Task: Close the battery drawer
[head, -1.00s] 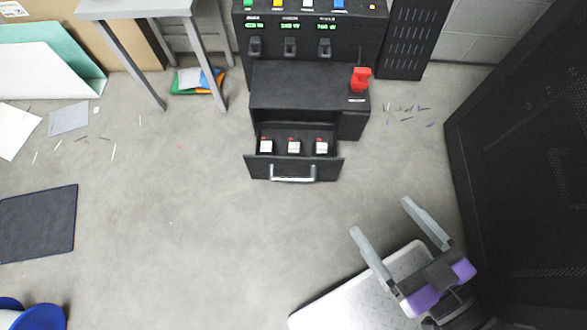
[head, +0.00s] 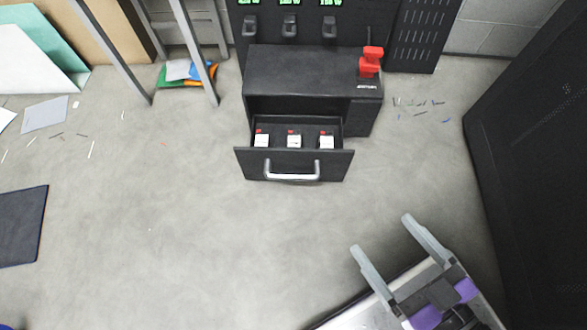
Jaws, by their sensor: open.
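The battery drawer (head: 247,164) is a black drawer low in a black cabinet (head: 296,75). It stands pulled out toward me, with a silver bar handle (head: 292,177) on its front. Three small batteries with white labels and red tops sit inside, one of them a battery (head: 294,140) in the middle. My gripper (head: 390,246) is at the lower right, with its two grey fingers spread apart and nothing between them. It is apart from the drawer, nearer to me and to the right of the handle.
A red switch (head: 371,60) stands on the cabinet's right side. A large black panel (head: 530,120) fills the right edge. Grey table legs (head: 190,45), coloured bags (head: 187,73) and a dark mat (head: 20,225) lie to the left. The floor before the drawer is clear.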

